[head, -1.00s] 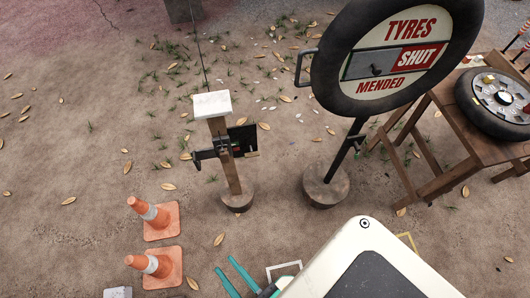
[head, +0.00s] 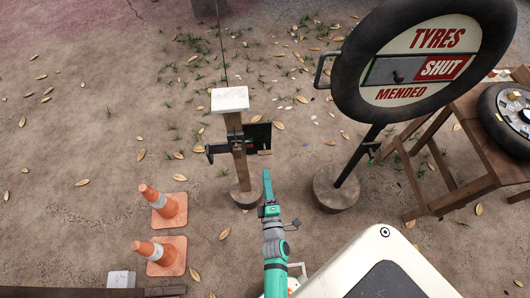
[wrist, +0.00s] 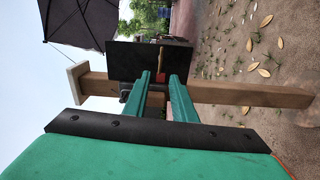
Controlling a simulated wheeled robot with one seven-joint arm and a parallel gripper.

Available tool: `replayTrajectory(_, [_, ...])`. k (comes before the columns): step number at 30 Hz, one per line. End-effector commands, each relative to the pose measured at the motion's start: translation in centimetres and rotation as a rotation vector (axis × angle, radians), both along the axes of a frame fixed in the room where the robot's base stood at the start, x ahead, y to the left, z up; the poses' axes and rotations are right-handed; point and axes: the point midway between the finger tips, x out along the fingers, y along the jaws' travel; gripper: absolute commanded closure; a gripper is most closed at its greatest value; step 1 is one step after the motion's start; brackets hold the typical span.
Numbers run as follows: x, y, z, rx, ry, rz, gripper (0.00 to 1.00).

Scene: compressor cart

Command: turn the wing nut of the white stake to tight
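The white stake (head: 239,160) is a wooden post with a white cap (head: 230,99), standing in a round base. A dark bracket and black plate (head: 259,138) are fixed across it. In the wrist view the post (wrist: 235,94) lies sideways, with the black plate (wrist: 122,62) across it. My teal gripper (head: 267,182) is just right of the post's lower part and below the plate in the head view. In the wrist view my gripper (wrist: 163,80) is open, its fingers pointing at the plate. A small reddish part shows between the fingertips, apparently beyond them. I cannot make out the wing nut clearly.
Two orange cones (head: 163,206) (head: 166,256) stand left of my arm. A tyre-framed sign (head: 425,55) on a round base stands right of the stake. A wooden table (head: 480,165) with a wheel (head: 508,115) is at far right. Ground left of the stake is mostly clear.

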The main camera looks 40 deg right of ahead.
Motion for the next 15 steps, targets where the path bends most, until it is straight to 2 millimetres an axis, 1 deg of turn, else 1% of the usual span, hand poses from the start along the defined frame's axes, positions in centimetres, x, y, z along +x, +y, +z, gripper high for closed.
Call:
replayTrajectory(1, [0.2,-0.7,-0.1,-0.018,0.008,-0.007,0.76])
replayTrajectory(3, [0.5,-1.2,-0.1,-0.034,0.015,-0.011,0.76])
replayTrajectory(8, [1.8,-2.0,-0.1,-0.038,0.017,-0.011,0.76])
replayTrajectory(15, [5.4,-4.2,0.0,-0.037,0.015,-0.010,0.76])
